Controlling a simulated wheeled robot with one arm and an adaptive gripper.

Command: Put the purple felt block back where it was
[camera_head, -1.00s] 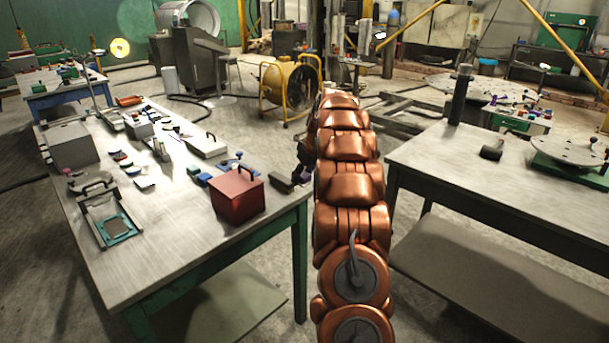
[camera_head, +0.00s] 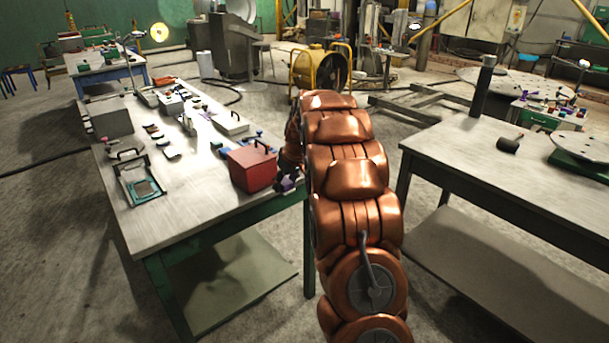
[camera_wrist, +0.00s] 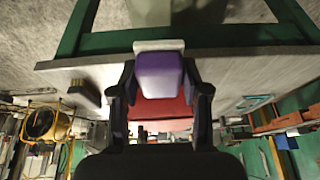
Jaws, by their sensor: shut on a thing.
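The purple felt block (camera_wrist: 160,72) sits between the fingers of my gripper (camera_wrist: 161,84) in the wrist view, with a pale grey layer along its far end. The gripper is shut on it. In the head view a small purple patch of the block (camera_head: 288,184) shows at my gripper (camera_head: 285,180), just right of the red box (camera_head: 251,170) at the left table's right end. My arm hides part of the gripper there. I cannot tell whether the block touches the tabletop.
The left table (camera_head: 190,205) holds the red box, a framed plate (camera_head: 141,183), a grey box (camera_head: 110,118) and several small blocks. In the wrist view a dark ridged object (camera_wrist: 84,93) lies near the table edge. The right table (camera_head: 450,150) has a clear front area.

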